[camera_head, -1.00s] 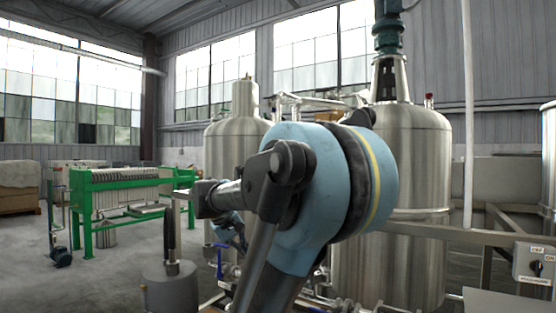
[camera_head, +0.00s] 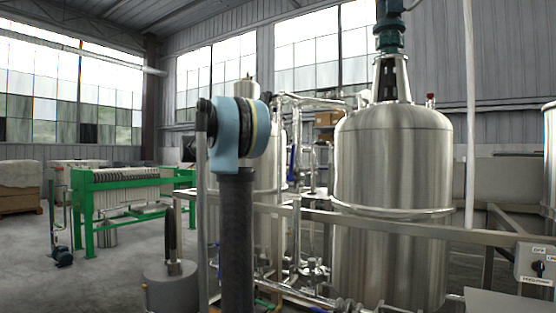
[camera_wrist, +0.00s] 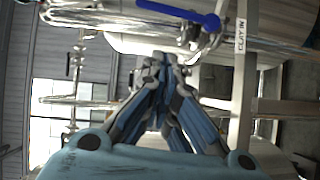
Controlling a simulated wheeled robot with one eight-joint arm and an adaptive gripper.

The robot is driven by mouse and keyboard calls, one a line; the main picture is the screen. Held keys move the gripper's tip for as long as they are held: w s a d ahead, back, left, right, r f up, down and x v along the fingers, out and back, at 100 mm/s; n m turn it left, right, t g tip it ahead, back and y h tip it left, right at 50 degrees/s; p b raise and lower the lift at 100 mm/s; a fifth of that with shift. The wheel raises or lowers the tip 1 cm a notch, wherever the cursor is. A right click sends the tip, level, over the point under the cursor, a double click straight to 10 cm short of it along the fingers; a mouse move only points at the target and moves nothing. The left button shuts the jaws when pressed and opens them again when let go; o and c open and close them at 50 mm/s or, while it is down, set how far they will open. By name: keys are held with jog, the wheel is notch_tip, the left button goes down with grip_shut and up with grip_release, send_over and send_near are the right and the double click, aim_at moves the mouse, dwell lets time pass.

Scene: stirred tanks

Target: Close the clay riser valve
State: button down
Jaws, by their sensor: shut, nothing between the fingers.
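In the wrist view a valve with a long blue lever handle (camera_wrist: 178,12) sits on a shiny steel pipe (camera_wrist: 100,18) at the top. The lever runs roughly along the pipe in the picture. A post beside it carries a "CLAY IN" label (camera_wrist: 241,38). My gripper (camera_wrist: 160,60) is shut and empty, its fingertips below the lever in the picture and apparently apart from it. In the head view a blue handle (camera_head: 293,162) shows on the upright pipes between the tanks; I cannot tell if it is the same valve. My gripper is not clearly visible there.
A large steel tank (camera_head: 392,165) stands right of the pipework, with a second tank partly behind my arm. A steel rail (camera_head: 400,226) crosses in front. A green filter press (camera_head: 90,205) stands left. A grey drum (camera_head: 170,290) is low in front.

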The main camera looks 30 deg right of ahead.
aim_at(292, 161)
jog(key=s+d, duration=0.3)
jog(key=d, duration=0.9)
jog(key=shift+s+d+f, duration=0.15)
jog(key=shift+d+f, duration=0.15)
jog(key=shift+s+d+r+m, duration=0.1)
jog(key=shift+s+d+m, duration=0.05)
jog(key=shift+s+m, duration=0.15)
